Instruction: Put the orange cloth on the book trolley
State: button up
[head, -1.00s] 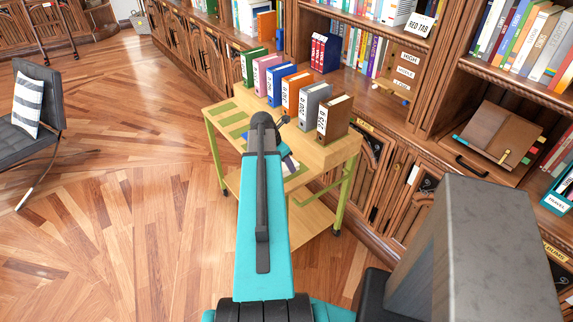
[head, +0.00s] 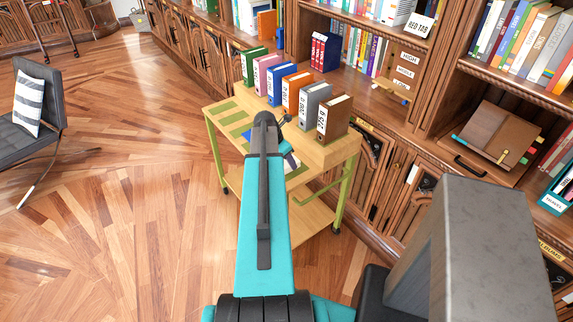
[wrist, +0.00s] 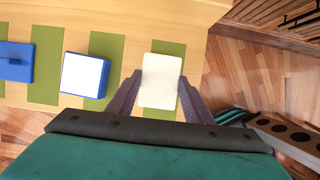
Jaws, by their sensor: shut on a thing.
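The book trolley (head: 315,153) is a pale wooden cart with green legs and green strips on its top. My gripper (wrist: 160,100) is over the trolley top in the wrist view, with a finger on each side of a cream-white block (wrist: 160,80), shut on it. Whether the block touches the top, I cannot tell. I see no orange cloth in either view.
Several upright binders, among them an orange one (head: 297,93) and a brown one (head: 334,118), line the trolley's far edge. A white-topped blue item (wrist: 85,75) and a blue item (wrist: 14,62) lie left of my gripper. Bookshelves stand behind; a chair (head: 35,110) is left.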

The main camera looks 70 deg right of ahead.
jog(key=shift+f+p, duration=0.35)
jog(key=shift+f, duration=0.75)
jog(key=o, duration=0.9)
jog(key=shift+o, duration=0.2)
jog(key=b+v, duration=0.2)
jog(key=v, duration=1)
